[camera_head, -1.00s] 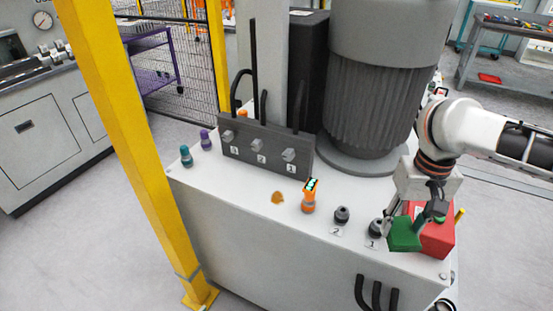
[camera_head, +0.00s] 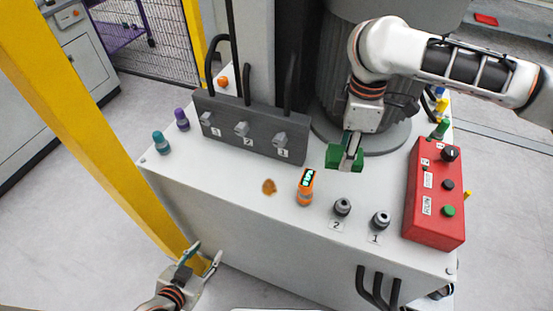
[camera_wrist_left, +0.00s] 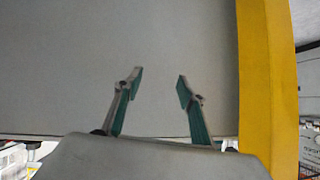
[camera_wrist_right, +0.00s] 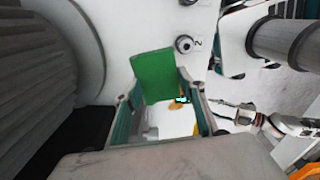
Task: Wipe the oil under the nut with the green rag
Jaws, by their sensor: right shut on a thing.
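The green rag (camera_head: 345,158) is held by my right gripper (camera_head: 352,148) above the cabinet top, in front of the big motor. It also shows between the right fingers in the right wrist view (camera_wrist_right: 153,77). The oil (camera_head: 269,187) is a small brown-orange spot on the white top, left of the rag.
An orange device with a lit display (camera_head: 305,187) stands just right of the oil. Two dark fittings (camera_head: 342,207) and a red button box (camera_head: 435,195) stand farther right. A yellow post (camera_head: 95,120) rises at the left. Teal and purple caps are at the left edge.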

